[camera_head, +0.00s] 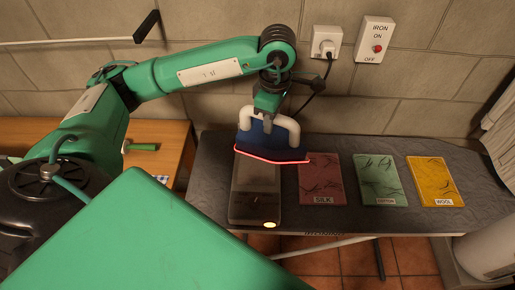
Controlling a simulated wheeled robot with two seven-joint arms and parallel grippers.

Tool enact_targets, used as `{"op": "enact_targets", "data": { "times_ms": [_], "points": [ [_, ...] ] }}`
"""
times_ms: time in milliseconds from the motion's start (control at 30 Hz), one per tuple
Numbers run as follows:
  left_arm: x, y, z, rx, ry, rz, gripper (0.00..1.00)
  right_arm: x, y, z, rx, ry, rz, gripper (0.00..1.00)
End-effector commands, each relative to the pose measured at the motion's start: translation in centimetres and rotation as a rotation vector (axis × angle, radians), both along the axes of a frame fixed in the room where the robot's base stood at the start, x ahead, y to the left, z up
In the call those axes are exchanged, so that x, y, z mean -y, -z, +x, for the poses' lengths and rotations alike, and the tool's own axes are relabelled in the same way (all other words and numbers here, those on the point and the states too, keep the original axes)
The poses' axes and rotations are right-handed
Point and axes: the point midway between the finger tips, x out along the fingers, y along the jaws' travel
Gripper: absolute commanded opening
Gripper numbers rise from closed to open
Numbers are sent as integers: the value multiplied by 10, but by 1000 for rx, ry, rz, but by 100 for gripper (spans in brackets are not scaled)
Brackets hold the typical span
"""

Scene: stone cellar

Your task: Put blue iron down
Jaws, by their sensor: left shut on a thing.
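The blue iron (268,143) has a white handle (247,116) and a red glowing line along its lower edge. My left gripper (270,108) is shut on the iron's handle from above. The iron is over the far end of a dark iron rest (255,196), which has a yellow light at its near end. I cannot tell whether the iron touches the rest. The iron hides the far part of the rest. My right gripper is not in view.
The grey ironing board (320,143) carries a red SILK cloth (321,176), a green cloth (378,178) and a yellow WOOL cloth (434,179) to the right. A wall switch (373,40) and a plugged socket (325,42) are behind. A wooden table (163,131) stands left.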

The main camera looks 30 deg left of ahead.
Motion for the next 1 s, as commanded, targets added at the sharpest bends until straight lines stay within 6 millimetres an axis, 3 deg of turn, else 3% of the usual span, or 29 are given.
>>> {"op": "enact_targets", "data": {
  "times_ms": [1000],
  "points": [
    [-37, -61, 14, 31, -1380, -9, 0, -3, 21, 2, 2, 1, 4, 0]
  ]
}}
